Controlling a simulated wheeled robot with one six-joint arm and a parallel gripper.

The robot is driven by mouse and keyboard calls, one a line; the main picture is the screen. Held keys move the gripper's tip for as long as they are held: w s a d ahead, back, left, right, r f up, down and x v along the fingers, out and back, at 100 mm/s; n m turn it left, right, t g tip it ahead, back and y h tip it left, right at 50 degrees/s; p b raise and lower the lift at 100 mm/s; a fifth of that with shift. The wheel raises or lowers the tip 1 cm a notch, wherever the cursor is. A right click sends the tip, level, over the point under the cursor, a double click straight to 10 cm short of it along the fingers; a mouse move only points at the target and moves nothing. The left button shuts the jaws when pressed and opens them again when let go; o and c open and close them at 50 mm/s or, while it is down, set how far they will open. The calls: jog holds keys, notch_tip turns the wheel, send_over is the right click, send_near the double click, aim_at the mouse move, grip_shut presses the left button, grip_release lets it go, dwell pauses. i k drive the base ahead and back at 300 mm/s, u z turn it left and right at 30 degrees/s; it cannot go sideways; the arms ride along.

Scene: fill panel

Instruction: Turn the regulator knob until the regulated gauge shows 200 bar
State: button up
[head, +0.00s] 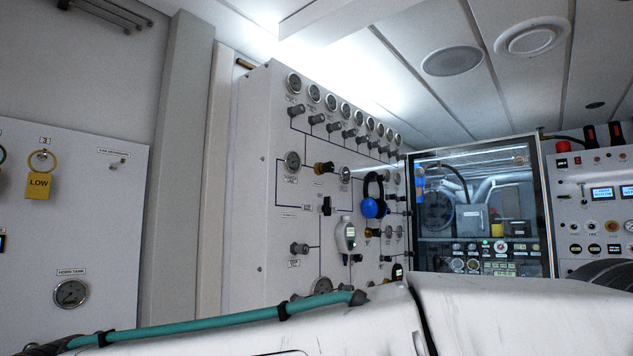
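The fill panel (262,200) is a light grey upright panel left of centre, seen at a steep angle. A dark knob with a brass-coloured collar (323,168), which looks like the regulator knob, sits in its upper middle. A round gauge (292,161) is left of this knob and another gauge (345,173) is right of it. Their needles and labels are too small to read, so I cannot tell which is the regulated gauge or its pressure. My gripper is not in view; a white arm part of mine with a teal hose crosses the bottom and hides the panel's lower edge.
A row of gauges (330,102) with grey knobs below runs along the panel top. Blue-and-black ear defenders (373,198) and a grey handheld device (346,237) hang on the panel's right half. A glass-fronted cabinet (482,250) stands to the right. A yellow LOW tag (39,185) hangs at left.

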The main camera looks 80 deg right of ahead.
aim_at(328, 167)
jog(key=k, duration=1.15)
jog(key=z, duration=2)
jog(key=i, duration=0.5)
jog(key=z, duration=0.85)
jog(key=i, duration=0.35)
jog(key=u, duration=0.15)
